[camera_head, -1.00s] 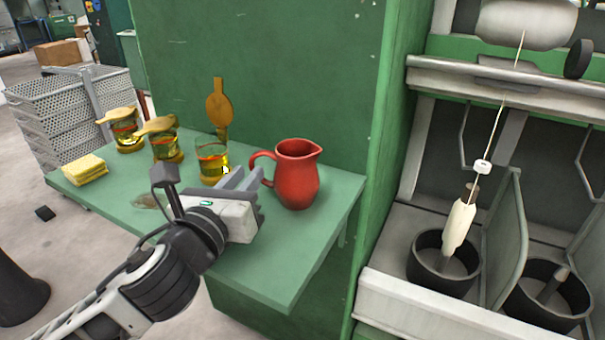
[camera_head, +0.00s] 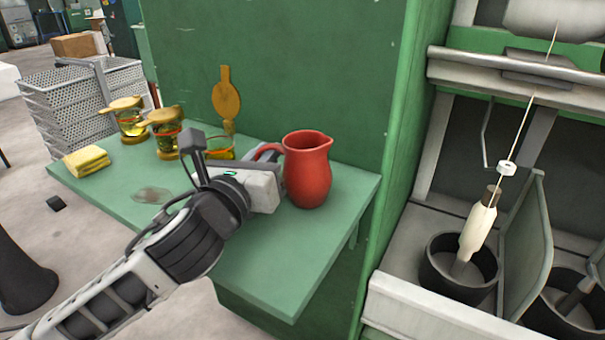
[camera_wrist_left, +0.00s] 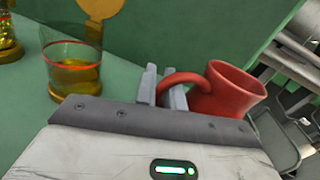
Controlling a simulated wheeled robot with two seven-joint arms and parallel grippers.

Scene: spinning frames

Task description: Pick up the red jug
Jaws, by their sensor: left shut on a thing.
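The red jug (camera_head: 308,172) stands upright on the green shelf (camera_head: 262,268), its handle toward the left and its spout toward the right. My left gripper (camera_head: 270,162) is at the jug's left side, shut on its handle. In the left wrist view the two fingers (camera_wrist_left: 162,90) are on either side of the handle of the jug (camera_wrist_left: 228,92), and the jug's body is just right of them. The lower part of the handle is hidden behind the gripper. My right gripper is not in view.
Several glass jars with amber liquid stand left of the jug; the nearest (camera_wrist_left: 72,72) is close to my left gripper. A yellow sponge (camera_head: 87,161) lies at the shelf's left end. A green wall (camera_head: 290,60) rises behind. The front of the shelf is clear.

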